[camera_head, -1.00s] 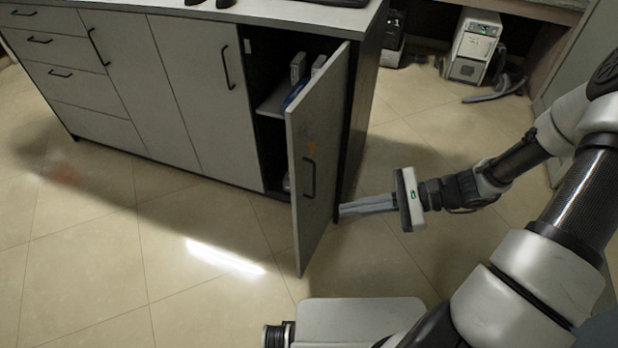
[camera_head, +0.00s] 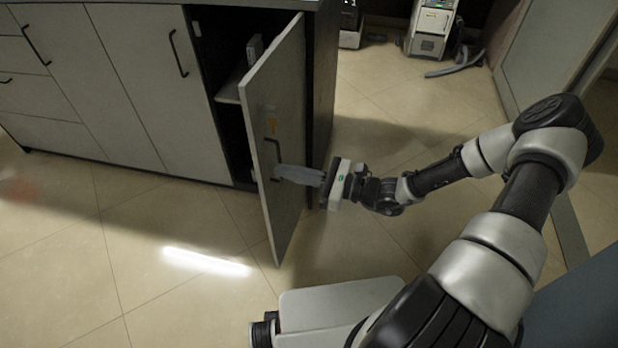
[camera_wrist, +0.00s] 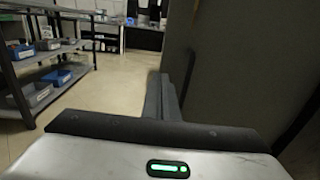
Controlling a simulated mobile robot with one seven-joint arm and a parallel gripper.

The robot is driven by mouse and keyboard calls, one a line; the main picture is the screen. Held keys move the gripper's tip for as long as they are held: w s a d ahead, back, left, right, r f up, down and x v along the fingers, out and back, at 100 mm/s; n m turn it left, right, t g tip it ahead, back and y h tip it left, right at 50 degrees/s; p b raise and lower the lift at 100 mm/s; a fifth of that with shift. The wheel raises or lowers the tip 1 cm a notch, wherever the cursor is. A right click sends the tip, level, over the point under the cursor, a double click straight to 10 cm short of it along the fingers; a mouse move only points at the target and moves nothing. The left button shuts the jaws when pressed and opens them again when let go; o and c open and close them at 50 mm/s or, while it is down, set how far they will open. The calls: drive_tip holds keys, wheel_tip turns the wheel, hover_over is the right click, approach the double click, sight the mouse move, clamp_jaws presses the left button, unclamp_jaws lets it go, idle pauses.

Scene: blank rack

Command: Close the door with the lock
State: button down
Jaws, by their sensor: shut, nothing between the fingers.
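The cabinet door (camera_head: 272,105) stands wide open, swung out from the right end of the cabinet. Its face with the dark bar handle (camera_head: 269,155) is turned toward my arm. A small orange mark shows above the handle; I cannot make out a lock. My gripper (camera_head: 279,172) is shut and empty, on the handle side of the door. Its fingertips overlap the handle's lower part in the head view; contact cannot be told. In the wrist view the closed fingers (camera_wrist: 164,97) point forward, with a large grey panel, apparently the door (camera_wrist: 250,65), close on the right.
The cabinet (camera_head: 135,95) has other closed doors and drawers to the left. An open shelf with a pale item shows behind the door. A white machine (camera_head: 431,28) with a hose stands at the back. Floor is clear around the door. The wrist view shows a shelf rack (camera_wrist: 45,62) at left.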

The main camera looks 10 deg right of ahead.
sight(259, 165)
drive_tip(key=shift+b+x, duration=0.4)
drive_tip(key=shift+x, duration=1.75)
drive_tip(key=shift+a, duration=0.1)
